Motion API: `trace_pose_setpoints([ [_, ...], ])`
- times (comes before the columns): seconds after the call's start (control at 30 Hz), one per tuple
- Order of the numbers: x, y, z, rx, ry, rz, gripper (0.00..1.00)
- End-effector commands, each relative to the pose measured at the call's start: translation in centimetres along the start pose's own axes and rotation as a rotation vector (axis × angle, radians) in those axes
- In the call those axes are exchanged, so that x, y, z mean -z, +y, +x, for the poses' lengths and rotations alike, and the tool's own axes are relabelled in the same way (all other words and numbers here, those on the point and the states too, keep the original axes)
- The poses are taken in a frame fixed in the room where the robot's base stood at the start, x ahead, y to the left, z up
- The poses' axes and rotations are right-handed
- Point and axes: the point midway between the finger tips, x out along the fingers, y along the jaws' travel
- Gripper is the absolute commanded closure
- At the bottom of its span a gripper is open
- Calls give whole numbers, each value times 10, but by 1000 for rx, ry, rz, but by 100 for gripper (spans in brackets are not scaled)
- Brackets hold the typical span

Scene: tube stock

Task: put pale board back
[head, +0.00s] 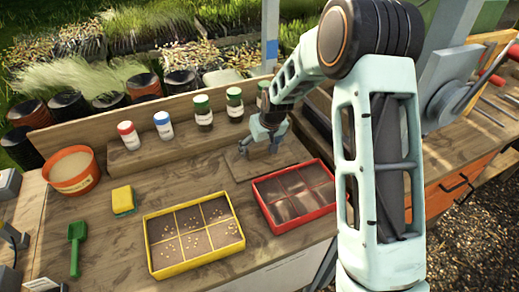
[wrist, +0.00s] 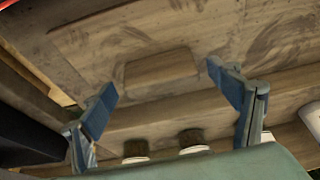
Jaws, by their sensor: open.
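The pale board (head: 240,170) lies flat on the wooden bench, behind the red tray and in front of the raised back shelf. In the wrist view the board (wrist: 85,45) carries a small raised rectangular block (wrist: 160,67). My gripper (head: 261,153) is over the board, fingers pointing down. In the wrist view my gripper (wrist: 162,82) is open, with one finger on each side of the block and nothing held. I cannot tell how far the fingertips are above the board. In the head view my gripper and arm hide part of the board.
A red tray (head: 252,185) and a yellow tray (head: 150,240) with seeds stand in front. Capped jars (head: 203,112) line the shelf (head: 180,135). An orange pot (head: 72,180), a sponge (head: 122,198) and a green scoop (head: 76,240) are at left. Bench between them is clear.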

Motion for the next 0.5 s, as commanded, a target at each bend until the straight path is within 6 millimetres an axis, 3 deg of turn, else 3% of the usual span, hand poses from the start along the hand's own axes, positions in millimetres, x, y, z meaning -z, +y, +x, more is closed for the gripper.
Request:
trace_pose_setpoints([
  [0.3,1,0,-62,-2,4,-1,18],
  [0.5,0,0,-89,-1,2,-1,18],
])
